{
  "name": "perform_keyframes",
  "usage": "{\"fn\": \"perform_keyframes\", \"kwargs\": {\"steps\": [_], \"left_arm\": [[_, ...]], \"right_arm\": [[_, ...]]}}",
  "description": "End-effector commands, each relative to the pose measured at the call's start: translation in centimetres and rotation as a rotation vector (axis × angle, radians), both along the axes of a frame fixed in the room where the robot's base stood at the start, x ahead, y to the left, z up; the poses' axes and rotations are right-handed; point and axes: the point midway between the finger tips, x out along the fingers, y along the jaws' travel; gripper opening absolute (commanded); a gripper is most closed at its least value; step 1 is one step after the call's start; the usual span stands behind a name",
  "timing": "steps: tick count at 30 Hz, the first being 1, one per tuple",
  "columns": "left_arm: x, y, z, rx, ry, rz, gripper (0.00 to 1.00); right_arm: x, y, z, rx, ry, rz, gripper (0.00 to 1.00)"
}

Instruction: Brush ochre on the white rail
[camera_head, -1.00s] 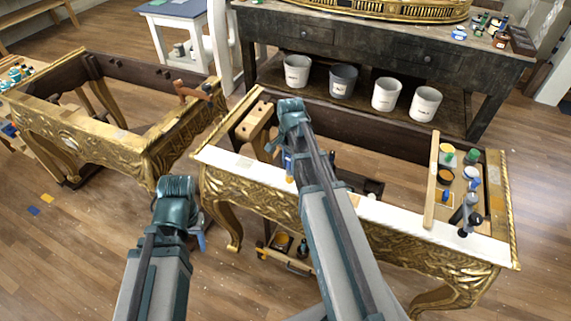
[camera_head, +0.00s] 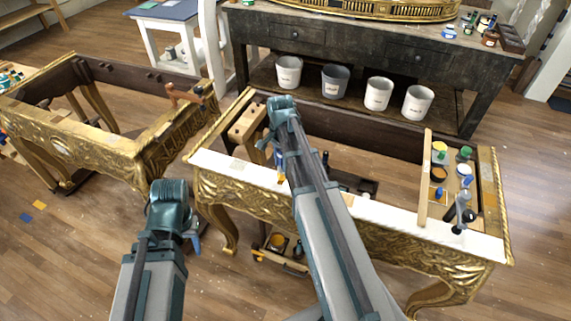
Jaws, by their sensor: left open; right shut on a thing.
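The white rail (camera_head: 215,162) is the pale front top strip of the right gilt console, running from its left corner to its right. A beige patch lies near its left end. My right gripper (camera_head: 280,165) is over the rail's left part, mostly hidden behind its own arm; only a blue finger part shows. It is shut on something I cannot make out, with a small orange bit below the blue. An ochre-orange pot (camera_head: 438,174) stands among paint pots at the console's right end. My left gripper (camera_head: 195,242) is open at the lower left, mostly hidden by its wrist, apart from the rail.
Yellow (camera_head: 440,149) and green (camera_head: 465,153) pots stand near the ochre one, beside a wooden strip (camera_head: 424,178). A second gilt console (camera_head: 100,150) is at left; a dark workbench with buckets (camera_head: 335,81) is behind.

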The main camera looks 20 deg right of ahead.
Motion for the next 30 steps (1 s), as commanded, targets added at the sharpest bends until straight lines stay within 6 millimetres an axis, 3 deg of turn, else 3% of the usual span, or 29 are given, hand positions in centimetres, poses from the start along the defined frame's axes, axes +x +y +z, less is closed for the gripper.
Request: {"fn": "perform_keyframes", "kwargs": {"steps": [12, 30], "left_arm": [[0.0, 0.0, 0.1, 0.000, 0.000, 0.000, 0.50], [0.0, 0.0, -0.3, 0.000, 0.000, 0.000, 0.50]], "right_arm": [[0.4, 0.4, 0.1, 0.001, -0.001, 0.000, 0.00], [-1.4, -1.2, -0.3, 0.001, -0.001, 0.000, 0.00]]}}
